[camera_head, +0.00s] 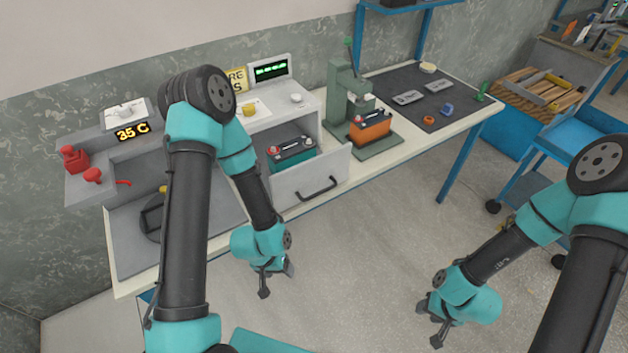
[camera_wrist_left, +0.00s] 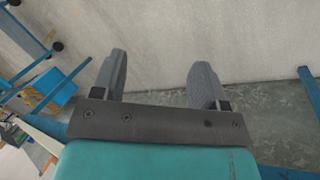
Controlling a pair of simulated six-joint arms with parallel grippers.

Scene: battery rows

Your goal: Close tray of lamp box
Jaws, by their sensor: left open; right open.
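The lamp box (camera_head: 272,115) is a pale grey-white cabinet on the bench, with a green digital display on the panel behind it. Its tray (camera_head: 306,188) is a drawer standing pulled out towards the front, with a dark handle (camera_head: 318,188) on its face. A teal and black battery (camera_head: 291,150) with red terminals sits inside the tray. My left gripper (camera_head: 277,280) is open and empty, in front of the bench and below and left of the tray face. It also shows open in the left wrist view (camera_wrist_left: 161,85). My right gripper (camera_head: 433,320) is open and empty over the floor at right.
A green press (camera_head: 347,90) with an orange battery (camera_head: 370,127) stands right of the tray. A dark mat (camera_head: 420,95) with small parts lies further right. The floor before the bench is clear.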

